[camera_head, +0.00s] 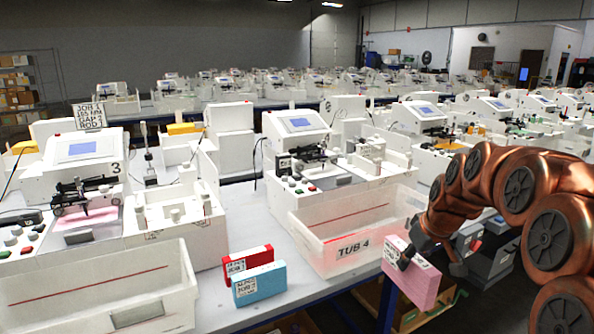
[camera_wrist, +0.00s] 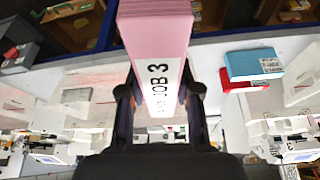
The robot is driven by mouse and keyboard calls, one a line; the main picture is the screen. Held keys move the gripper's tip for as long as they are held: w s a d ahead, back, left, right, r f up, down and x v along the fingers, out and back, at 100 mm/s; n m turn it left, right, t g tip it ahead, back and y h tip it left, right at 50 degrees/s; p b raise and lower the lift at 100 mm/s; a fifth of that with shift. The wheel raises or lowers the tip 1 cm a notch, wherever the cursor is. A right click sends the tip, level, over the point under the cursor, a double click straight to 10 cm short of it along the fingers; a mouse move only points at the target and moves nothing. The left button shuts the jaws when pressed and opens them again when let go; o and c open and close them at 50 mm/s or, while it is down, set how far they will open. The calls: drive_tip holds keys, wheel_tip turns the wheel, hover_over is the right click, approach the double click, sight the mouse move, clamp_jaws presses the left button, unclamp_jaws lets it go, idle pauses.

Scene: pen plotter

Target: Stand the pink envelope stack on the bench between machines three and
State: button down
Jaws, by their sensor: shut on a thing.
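My gripper (camera_head: 430,264) is shut on the pink envelope stack (camera_head: 422,284), right of the TUB 4 bin. The pink stack shows upright and slightly tilted, apparently beyond the bench's front edge. In the wrist view the pink stack (camera_wrist: 155,35), labelled JOB 3, lies between the fingers of my gripper (camera_wrist: 160,108). Machine three (camera_head: 82,150) is at left and the machine behind TUB 4 (camera_head: 302,125) is at centre. Between their tubs, a blue stack (camera_head: 262,288) and a red stack (camera_head: 262,256) stand on the white bench (camera_head: 232,313).
The TUB 4 bin (camera_head: 345,247) and another white bin (camera_head: 150,317) flank the blue and red stacks at the bench front. Bare bench shows around those stacks. Grey boxes (camera_head: 492,262) are beyond my gripper at right. Cardboard boxes lie below the bench.

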drive_tip(key=s+a+f+m+p, duration=0.1)
drive_tip(key=a+f+m, duration=0.1)
drive_tip(key=a+f, duration=0.2)
drive_tip(key=s+a+f+m+h+p, duration=0.1)
drive_tip(key=a+f, duration=0.3)
drive_tip(key=f, duration=0.6)
drive_tip(key=shift+s+a+m+h+p, duration=0.25)
drive_tip(key=shift+m+p, duration=0.25)
drive_tip(key=shift+p, duration=0.3)
